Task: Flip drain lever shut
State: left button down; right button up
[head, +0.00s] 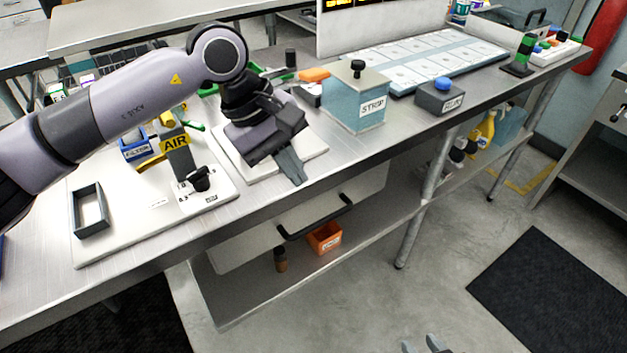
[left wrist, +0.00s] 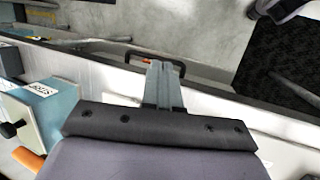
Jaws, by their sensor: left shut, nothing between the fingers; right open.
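My left gripper (head: 298,180) is shut and empty, its fingers pointing down over the front of a white board (head: 316,142) near the bench's front edge. In the left wrist view its closed fingers (left wrist: 163,85) reach past the bench edge. The arm and gripper hide most of what stands on that board, and I cannot pick out a drain lever for certain. A green handle (head: 192,125) shows left of the gripper, behind the AIR sign. My right gripper (head: 420,344) shows only its open fingertips at the bottom edge, above the floor.
A blue STRIP box (head: 343,108) with a black knob stands right of my left gripper; it also shows in the left wrist view (left wrist: 42,92). A grey box with a blue knob (head: 440,97) is further right. The AIR station (head: 176,150) stands left. A black handle (head: 316,219) is below the bench.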

pick_arm(q)
jog(key=shift+s+d+f+n+g+h, duration=0.15)
jog(key=shift+s+d+g+h, duration=0.2)
jog(key=shift+s+d, duration=0.3)
jog(key=shift+s+d+f+n+g+h, duration=0.15)
jog(key=shift+s+d+g+h, duration=0.1)
jog(key=shift+s+d+h, duration=0.4)
jog(key=shift+d, duration=0.1)
